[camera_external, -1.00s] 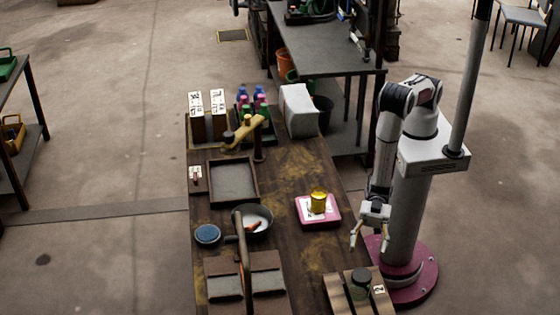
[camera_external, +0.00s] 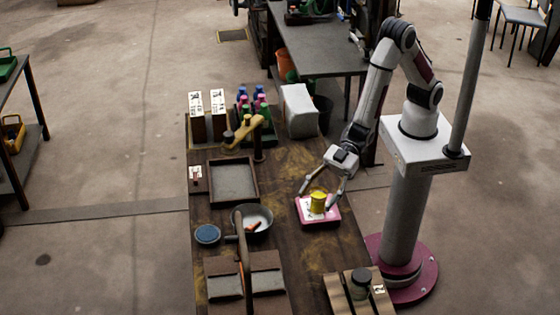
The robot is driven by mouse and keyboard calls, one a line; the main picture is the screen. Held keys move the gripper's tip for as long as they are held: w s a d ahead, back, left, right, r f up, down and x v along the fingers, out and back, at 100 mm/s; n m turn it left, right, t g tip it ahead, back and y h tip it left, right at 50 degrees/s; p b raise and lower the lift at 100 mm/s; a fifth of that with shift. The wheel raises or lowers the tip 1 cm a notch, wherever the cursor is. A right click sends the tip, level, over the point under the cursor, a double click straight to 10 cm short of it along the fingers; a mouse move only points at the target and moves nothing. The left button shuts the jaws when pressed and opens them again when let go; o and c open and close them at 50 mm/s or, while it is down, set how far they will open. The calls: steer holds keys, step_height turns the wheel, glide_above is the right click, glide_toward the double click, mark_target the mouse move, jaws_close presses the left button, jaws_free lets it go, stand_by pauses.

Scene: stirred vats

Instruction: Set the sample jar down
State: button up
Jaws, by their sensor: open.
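A small yellow jar (camera_external: 317,204) stands upright on the white top of a pink scale-like block (camera_external: 322,222) on the dark wooden table. A dark-lidded jar (camera_external: 361,283) stands on a slatted wooden stand at the front right; which of the two is the sample jar I cannot tell. My gripper (camera_external: 317,197) is open, pointing down and left, with its fingers close to the yellow jar. One fingertip appears at the jar's upper left and the other at its right. I cannot tell whether they touch it. The yellow jar rests on the block.
A dark pan (camera_external: 253,222), a blue round lid (camera_external: 207,235) and a grey tray (camera_external: 232,180) lie left of the block. Bare tabletop lies around the block.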

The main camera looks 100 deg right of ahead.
steer(key=s+d+r+m+h, duration=0.15)
steer(key=d+r, duration=0.25)
steer(key=d, duration=0.5)
steer(key=s+d+r+m+h, duration=0.1)
steer(key=d+r+m+h, duration=0.2)
steer(key=d, duration=0.6)
steer(key=s+d+r+m+h, duration=0.1)
steer(key=d+r+h, duration=0.3)
steer(key=d, duration=0.5)
steer(key=s+d+m+g, duration=0.1)
steer(key=s+d, duration=0.4)
steer(key=s, duration=0.3)
steer(key=s+d+r+m+g+h, duration=0.1)
steer(key=s+d, duration=0.3)
steer(key=s, duration=0.4)
steer(key=s+d+r+m+g+h, duration=0.1)
steer(key=s+d+m+g, duration=0.1)
steer(key=s+d, duration=0.3)
steer(key=s, duration=0.4)
steer(key=shift+d+r+g, duration=0.15)
steer(key=shift+d+g, duration=0.15)
steer(key=shift+g, duration=0.1)
steer(key=shift+o, duration=0.7)
